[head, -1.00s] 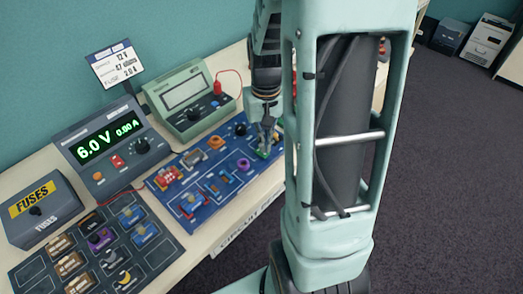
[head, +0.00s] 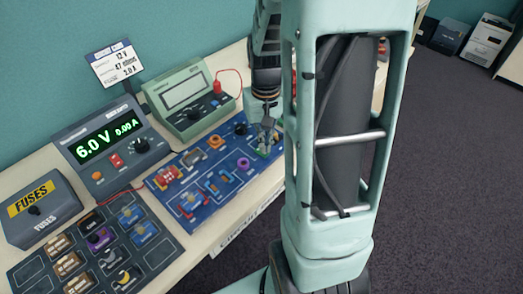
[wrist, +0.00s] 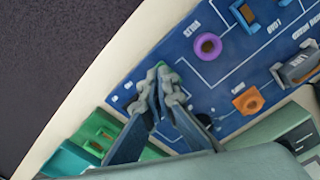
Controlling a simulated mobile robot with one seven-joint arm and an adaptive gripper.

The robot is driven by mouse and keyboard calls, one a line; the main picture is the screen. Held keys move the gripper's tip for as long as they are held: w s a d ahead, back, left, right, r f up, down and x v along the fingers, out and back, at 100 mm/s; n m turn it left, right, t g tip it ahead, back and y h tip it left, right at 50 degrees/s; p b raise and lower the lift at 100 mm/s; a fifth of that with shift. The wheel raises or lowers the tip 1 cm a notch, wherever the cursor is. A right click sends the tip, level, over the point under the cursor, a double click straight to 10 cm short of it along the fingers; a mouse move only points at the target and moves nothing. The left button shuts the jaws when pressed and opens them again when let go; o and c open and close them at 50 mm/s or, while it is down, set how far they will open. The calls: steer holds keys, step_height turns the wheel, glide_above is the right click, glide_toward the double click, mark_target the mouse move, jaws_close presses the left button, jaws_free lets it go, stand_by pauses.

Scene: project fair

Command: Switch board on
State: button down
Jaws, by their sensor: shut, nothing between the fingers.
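The blue circuit board (head: 215,200) lies on the bench and carries several coloured parts joined by white lines. My gripper (head: 264,151) points down at the board's right end, its fingers closed together and empty. A small green part (head: 262,153) shows at the fingertips, mostly covered by them. In the wrist view, my gripper (wrist: 165,75) is over the board (wrist: 195,85) near its edge, with a bit of green at the tips. I cannot tell whether the tips touch it, or how that part is set.
A power supply (head: 150,165) reads 6.0 V and 0.00 A. A green meter (head: 180,122) stands behind the board. A fuse box (head: 62,217) and a dark parts tray (head: 150,260) are at the left. Green blocks (wrist: 95,135) sit beside the board.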

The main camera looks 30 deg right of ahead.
steer(key=shift+f+b, duration=0.65)
steer(key=shift+f, duration=0.25)
steer(key=shift+r, duration=0.1)
steer(key=shift+r+p, duration=2.8)
steer(key=shift+r, duration=0.7)
